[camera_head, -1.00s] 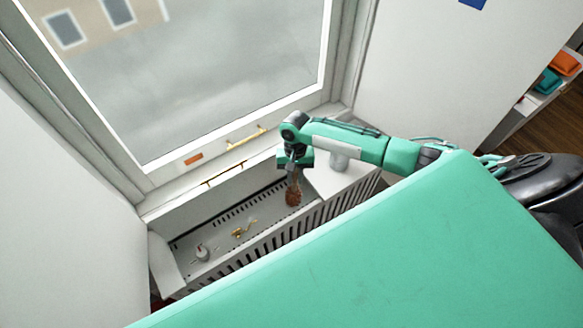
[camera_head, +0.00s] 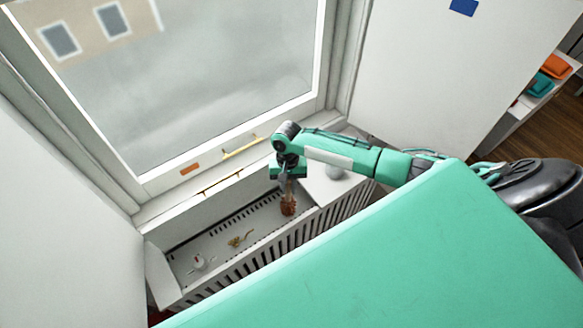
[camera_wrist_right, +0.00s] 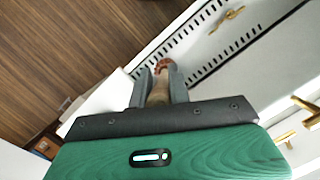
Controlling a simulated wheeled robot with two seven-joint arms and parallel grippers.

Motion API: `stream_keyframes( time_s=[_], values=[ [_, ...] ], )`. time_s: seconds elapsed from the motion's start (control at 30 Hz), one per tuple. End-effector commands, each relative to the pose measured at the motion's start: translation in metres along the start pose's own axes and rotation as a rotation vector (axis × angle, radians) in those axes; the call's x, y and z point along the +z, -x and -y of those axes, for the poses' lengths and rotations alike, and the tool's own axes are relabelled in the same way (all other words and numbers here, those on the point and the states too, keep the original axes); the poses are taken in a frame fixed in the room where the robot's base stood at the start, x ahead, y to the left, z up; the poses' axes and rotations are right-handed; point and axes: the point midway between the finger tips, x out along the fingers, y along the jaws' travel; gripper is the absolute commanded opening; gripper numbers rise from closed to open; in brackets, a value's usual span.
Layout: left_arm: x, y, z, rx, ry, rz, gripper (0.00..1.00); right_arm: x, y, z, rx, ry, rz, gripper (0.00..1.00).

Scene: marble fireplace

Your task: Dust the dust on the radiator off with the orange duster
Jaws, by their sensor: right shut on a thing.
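The radiator (camera_head: 215,245) is a pale, slotted unit below the window, and its top runs from lower left to the middle in the head view. A small yellow-brown patch (camera_head: 240,241) lies on its top; it also shows in the wrist view (camera_wrist_right: 229,17). I cannot tell for sure that it is the dust. My right gripper (camera_head: 288,180) is above the radiator's right part, shut on the duster, with its fingers around the handle. The duster's orange-brown head (camera_head: 288,208) points down, close to the radiator top; contact is unclear. My left gripper is out of view.
The window frame with brass handles (camera_head: 242,147) rises behind.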

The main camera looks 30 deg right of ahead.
Motion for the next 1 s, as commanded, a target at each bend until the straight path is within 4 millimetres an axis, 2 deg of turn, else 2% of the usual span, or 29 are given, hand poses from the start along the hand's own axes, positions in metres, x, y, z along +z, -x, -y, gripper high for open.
stream_keyframes(
  time_s=[0.3,0.57,1.0],
  values=[
    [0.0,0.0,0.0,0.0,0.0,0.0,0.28,0.013,-0.004,0.02,-0.001,0.003,0.002,0.0],
    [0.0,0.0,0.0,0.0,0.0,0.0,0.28,0.017,-0.005,0.027,-0.001,0.002,0.002,0.0],
    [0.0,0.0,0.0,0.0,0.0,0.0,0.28,0.03,-0.008,0.049,0.0,0.001,0.001,0.0]
  ],
)
